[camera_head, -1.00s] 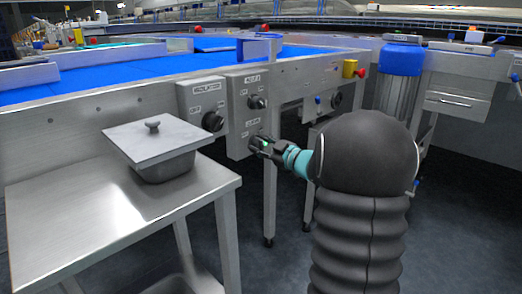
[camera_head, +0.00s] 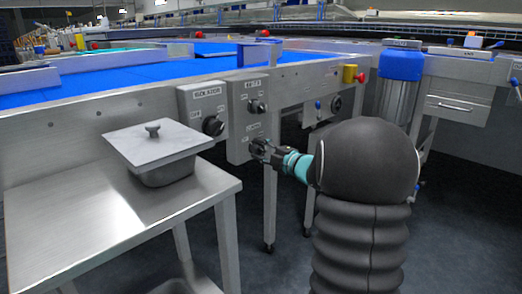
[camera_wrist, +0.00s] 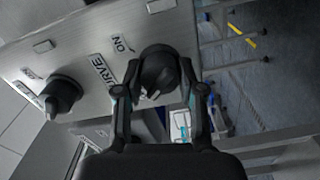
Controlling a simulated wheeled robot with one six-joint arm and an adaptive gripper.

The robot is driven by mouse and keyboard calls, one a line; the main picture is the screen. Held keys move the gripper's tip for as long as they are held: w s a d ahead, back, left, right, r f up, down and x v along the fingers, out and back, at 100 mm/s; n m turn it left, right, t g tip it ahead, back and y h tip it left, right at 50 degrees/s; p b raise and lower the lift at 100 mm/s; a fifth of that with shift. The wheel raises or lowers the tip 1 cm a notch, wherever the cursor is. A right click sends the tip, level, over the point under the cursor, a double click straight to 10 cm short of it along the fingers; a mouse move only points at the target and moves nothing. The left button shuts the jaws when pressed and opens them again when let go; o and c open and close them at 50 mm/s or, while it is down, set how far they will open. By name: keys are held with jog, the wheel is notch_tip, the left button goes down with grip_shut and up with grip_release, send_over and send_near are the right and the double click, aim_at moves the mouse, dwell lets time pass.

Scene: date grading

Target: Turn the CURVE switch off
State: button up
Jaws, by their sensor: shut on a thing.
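The CURVE switch (camera_wrist: 158,72) is a black rotary knob on a grey metal panel, seen in the wrist view beside the printed words CURVE and ON. My gripper (camera_wrist: 160,95) has a finger on either side of the knob and is shut on it. In the head view my gripper (camera_head: 262,150) reaches the lower part of the switch panel (camera_head: 238,128) from the right. There the gripper hides most of the CURVE knob and its label.
Another black knob (camera_wrist: 62,95) sits on the same panel; the head view shows it above my gripper (camera_head: 257,107). An ISOLATOR knob (camera_head: 212,125) is to the left. A steel table (camera_head: 90,215) with a lidded pan (camera_head: 165,165) stands in front. A blue belt (camera_head: 120,78) runs behind.

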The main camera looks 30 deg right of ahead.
jog(key=shift+n, duration=0.4)
jog(key=o, duration=1.1)
jog(key=shift+o, duration=0.2)
jog(key=v, duration=1.2)
jog(key=shift+w, duration=0.1)
